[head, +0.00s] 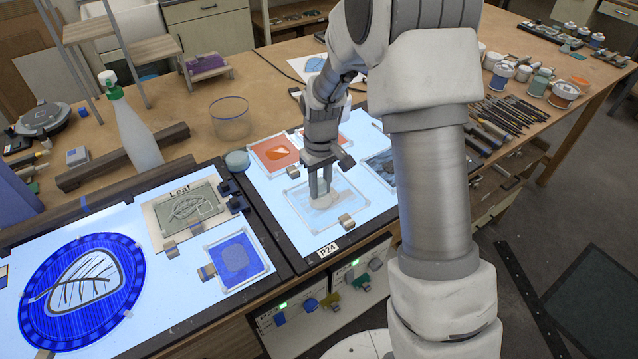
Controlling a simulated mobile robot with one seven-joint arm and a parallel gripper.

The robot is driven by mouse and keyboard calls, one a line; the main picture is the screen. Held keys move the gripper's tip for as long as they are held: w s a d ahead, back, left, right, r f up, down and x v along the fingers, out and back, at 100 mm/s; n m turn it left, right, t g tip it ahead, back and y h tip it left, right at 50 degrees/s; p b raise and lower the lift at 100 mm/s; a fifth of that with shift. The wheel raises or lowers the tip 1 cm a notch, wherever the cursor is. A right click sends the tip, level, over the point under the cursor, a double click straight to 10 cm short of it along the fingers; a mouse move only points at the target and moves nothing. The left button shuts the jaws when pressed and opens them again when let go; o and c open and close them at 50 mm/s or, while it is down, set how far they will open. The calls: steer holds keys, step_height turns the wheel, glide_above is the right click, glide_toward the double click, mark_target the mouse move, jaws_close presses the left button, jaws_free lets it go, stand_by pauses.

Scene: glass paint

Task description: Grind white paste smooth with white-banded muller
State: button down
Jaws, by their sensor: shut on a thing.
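My gripper (318,186) points down over the right light panel (268,205) and is shut on the muller (322,200), a pale, rounded piece. Its band is hidden or too small to make out. The muller's foot sits on a clear glass slab (352,193) with a clipped edge. A whitish, faint patch around the foot looks like paste, but its texture is too small to judge.
Two slabs with orange paint (275,154) lie just behind. A grey slab (382,165) is to the right, partly behind my arm. A blue glass disc (45,300) lies on the left panel.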

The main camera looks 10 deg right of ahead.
mark_target(333, 194)
steer(key=shift+s+d, duration=0.3)
steer(key=shift+d, duration=0.35)
steer(key=shift+w+d, duration=0.25)
steer(key=shift+d, duration=0.25)
steer(key=shift+w+d, duration=0.25)
steer(key=shift+d, duration=0.2)
steer(key=shift+w+d, duration=0.3)
steer(key=shift+w, duration=0.45)
steer(key=shift+w+a, duration=0.45)
steer(key=shift+a, duration=0.4)
steer(key=shift+s+a+b, duration=0.15)
steer(key=shift+s+a, duration=0.1)
steer(key=shift+a, duration=0.25)
steer(key=shift+s+a+b, duration=0.15)
steer(key=shift+s+a, duration=0.1)
steer(key=shift+a, duration=0.2)
steer(key=shift+s+a, duration=0.3)
steer(key=shift+s, duration=0.6)
steer(key=shift+s+d, duration=0.3)
steer(key=shift+d, duration=0.55)
steer(key=shift+w+d, duration=0.25)
steer(key=shift+d, duration=0.25)
steer(key=shift+w+d, duration=0.25)
steer(key=shift+d, duration=0.25)
steer(key=shift+w+d, duration=0.25)
steer(key=shift+w, duration=0.5)
steer(key=shift+r, duration=0.1)
